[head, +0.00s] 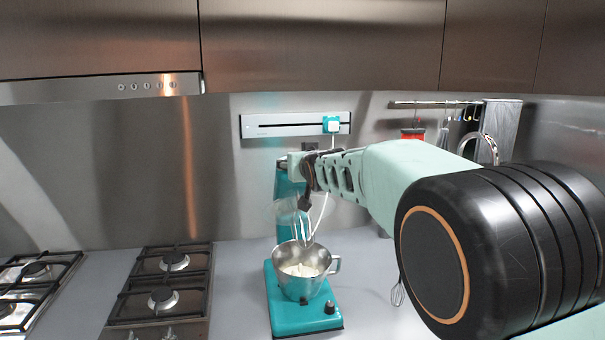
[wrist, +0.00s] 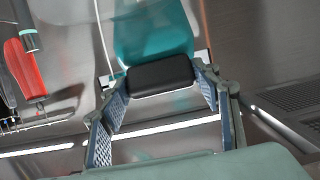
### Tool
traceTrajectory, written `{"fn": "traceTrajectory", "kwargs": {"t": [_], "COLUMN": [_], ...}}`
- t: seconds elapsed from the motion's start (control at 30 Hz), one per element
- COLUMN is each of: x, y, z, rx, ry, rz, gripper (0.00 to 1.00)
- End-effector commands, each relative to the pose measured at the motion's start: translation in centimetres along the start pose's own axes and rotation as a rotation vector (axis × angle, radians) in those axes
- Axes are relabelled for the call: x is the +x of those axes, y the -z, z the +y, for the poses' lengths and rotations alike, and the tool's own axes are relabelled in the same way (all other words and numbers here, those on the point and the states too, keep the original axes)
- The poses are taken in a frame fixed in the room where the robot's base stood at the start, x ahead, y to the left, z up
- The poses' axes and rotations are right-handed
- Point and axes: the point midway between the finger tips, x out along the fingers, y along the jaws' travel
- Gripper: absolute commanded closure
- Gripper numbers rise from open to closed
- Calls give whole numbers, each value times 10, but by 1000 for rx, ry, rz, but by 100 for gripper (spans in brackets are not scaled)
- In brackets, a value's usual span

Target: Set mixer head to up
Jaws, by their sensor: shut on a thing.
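The teal stand mixer (head: 283,305) stands on the counter, its steel bowl (head: 303,272) on the base with pale contents inside. The mixer head (head: 289,187) appears tilted up above the bowl, with a wire whisk hanging near the bowl's rim; my gripper partly hides it. My gripper (head: 297,164) is at the top end of the head. In the wrist view, its two fingers (wrist: 157,82) are shut on either side of the black end of the teal head (wrist: 152,35).
A gas hob (head: 165,280) lies left of the mixer. A loose whisk (head: 398,293) lies on the counter to the right. A wall rail with hanging utensils (head: 440,104) is behind at right. A white cord runs to the wall socket (head: 331,124). Cabinets hang above.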

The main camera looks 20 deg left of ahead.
Motion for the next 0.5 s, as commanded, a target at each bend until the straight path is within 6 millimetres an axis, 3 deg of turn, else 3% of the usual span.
{"fn": "traceTrajectory", "kwargs": {"t": [0.03, 0.5], "x": [0, 2], "y": [12, 18], "z": [1, 1], "rx": [1, 0], "ry": [-1, 0], "rz": [18, 19], "gripper": [86, 86]}}
